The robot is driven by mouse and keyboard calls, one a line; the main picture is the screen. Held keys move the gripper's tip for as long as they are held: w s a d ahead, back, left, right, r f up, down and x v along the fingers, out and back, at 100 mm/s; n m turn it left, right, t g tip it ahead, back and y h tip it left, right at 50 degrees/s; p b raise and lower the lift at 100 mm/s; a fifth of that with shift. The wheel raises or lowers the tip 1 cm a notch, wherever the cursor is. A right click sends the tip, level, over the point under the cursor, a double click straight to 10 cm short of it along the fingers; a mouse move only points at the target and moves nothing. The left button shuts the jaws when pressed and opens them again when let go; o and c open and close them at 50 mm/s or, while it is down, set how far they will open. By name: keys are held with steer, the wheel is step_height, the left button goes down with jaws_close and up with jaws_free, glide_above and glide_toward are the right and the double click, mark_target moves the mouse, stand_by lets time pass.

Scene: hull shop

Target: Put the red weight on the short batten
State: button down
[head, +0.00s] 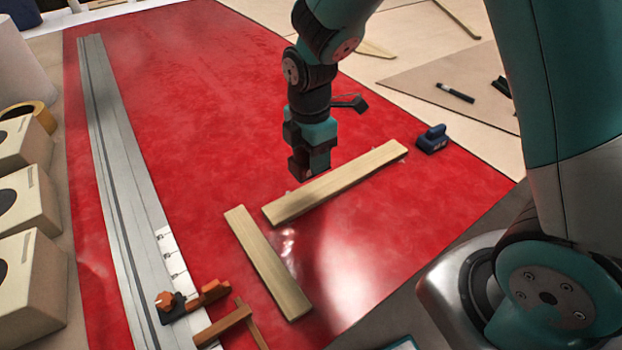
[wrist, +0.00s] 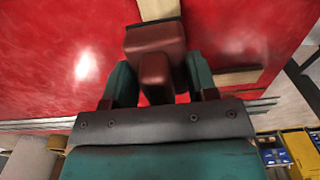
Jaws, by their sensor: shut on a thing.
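My gripper (head: 310,166) is shut on the red weight (wrist: 150,52), a dark red block with a raised grip between my fingers. In the head view the weight (head: 296,170) shows low at my gripper, beyond the long batten (head: 335,183). The short batten (head: 268,262) lies bare on the red sheet, nearer the camera and to the left of the long one. In the wrist view one batten (wrist: 158,9) shows past the weight at the top, and part of another (wrist: 238,77) shows right of my fingers. The weight's underside is hidden.
A blue weight (head: 432,139) sits by the right end of the long batten. A long metal rail (head: 125,185) runs along the left of the red sheet (head: 210,100). An orange clamp (head: 190,299) is at its near end. The far sheet is clear.

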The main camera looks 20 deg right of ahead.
steer(key=shift+f, duration=3.55)
steer(key=shift+f, duration=0.15)
steer(key=shift+c, duration=2.1)
jaws_free()
step_height(320, 180, up, 12)
steer(key=shift+r, duration=0.1)
steer(key=s+a+r+m+y, duration=0.2)
steer(key=s+r+m, duration=0.3)
steer(key=s, duration=0.5)
steer(key=s+a+r+m+y, duration=0.2)
steer(key=s+r+m, duration=0.4)
steer(key=s+m, duration=0.2)
steer(key=shift+s+a+r, duration=0.2)
steer(key=shift+s+a, duration=0.1)
steer(key=shift+s, duration=0.75)
